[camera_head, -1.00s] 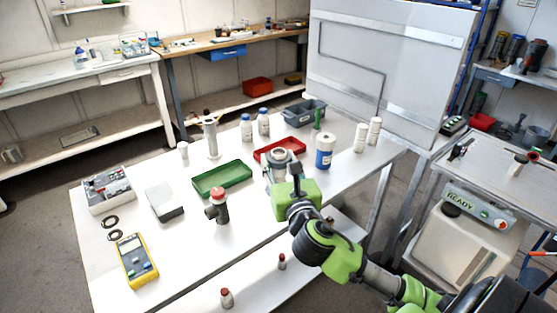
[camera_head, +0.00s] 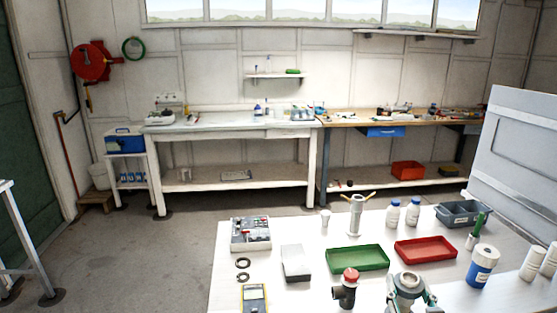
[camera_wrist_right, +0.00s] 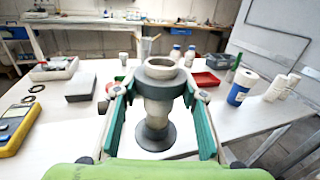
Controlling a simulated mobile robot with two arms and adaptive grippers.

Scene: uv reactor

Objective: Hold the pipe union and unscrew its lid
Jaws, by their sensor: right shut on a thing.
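The pipe union (camera_wrist_right: 158,108) stands upright in the right wrist view. It is a pale grey fitting with a dark collar near its open ring-shaped top and a wide dark foot. My right gripper (camera_wrist_right: 160,88) is shut on it, one green-padded finger on each side of the collar. In the head view the union (camera_head: 407,281) and the right fingertips (camera_head: 408,296) show at the bottom edge. I cannot tell whether the foot touches the table, nor pick out a separate lid. My left gripper is in neither view.
The white table (camera_head: 315,222) also holds a dark pipe fitting with a red cap (camera_head: 350,275), a green tray (camera_head: 357,258), a red tray (camera_head: 425,250), a blue-labelled jar (camera_head: 482,267) and a yellow meter (camera_head: 254,297). A grey panel (camera_head: 515,165) stands at right.

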